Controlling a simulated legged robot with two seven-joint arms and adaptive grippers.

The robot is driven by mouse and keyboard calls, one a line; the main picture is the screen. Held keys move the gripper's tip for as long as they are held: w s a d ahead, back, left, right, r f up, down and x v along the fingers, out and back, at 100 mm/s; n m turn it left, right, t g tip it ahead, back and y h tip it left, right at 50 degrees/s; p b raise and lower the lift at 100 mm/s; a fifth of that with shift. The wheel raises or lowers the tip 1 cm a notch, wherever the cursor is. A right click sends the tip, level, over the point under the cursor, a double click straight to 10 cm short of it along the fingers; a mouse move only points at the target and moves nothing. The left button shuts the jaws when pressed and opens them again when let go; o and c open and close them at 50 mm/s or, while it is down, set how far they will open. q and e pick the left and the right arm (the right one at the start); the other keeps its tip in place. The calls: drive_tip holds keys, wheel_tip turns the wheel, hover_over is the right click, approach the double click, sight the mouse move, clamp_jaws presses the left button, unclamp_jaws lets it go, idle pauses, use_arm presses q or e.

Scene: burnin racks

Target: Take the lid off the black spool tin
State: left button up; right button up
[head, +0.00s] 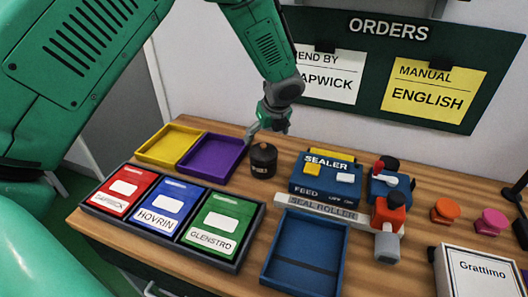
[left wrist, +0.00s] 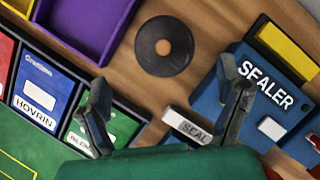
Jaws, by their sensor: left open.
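The black spool tin (head: 263,161) stands upright on the wooden bench, between the purple tray and the blue sealer. It is a small dark cylinder with its lid (head: 263,149) on top. In the left wrist view the lid (left wrist: 164,46) shows from above as a dark disc with a brown centre. My left gripper (head: 267,128) is just above and behind the tin in the head view, apart from it. In the left wrist view its two fingers (left wrist: 165,105) are spread wide with nothing between them. My right gripper is not in view.
The purple tray (head: 243,150) and yellow tray (head: 140,157) are left of the tin. The sealer (head: 300,182) is close on its right. Red, blue and green packs lie in a black holder (head: 235,265) in front. An empty blue tray (head: 266,262) is near the front edge.

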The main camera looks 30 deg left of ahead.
sight(264, 147)
use_arm(q)
drive_tip(key=shift+w+f, duration=0.3)
drive_tip(key=shift+f, duration=0.45)
drive_tip(key=x, duration=0.6)
drive_tip(key=shift+w+a, duration=0.1)
drive_tip(key=shift+a, duration=0.25)
drive_tip(key=shift+d+r, duration=0.15)
drive_tip(key=shift+d, duration=0.15)
drive_tip(key=shift+d+r, duration=0.1)
drive_tip(key=shift+d, duration=0.05)
drive_tip(key=c, duration=0.4)
drive_tip(key=shift+d, duration=0.15)
drive_tip(key=c, duration=1)
drive_tip(key=shift+s, duration=0.3)
drive_tip(key=shift+c, duration=0.7)
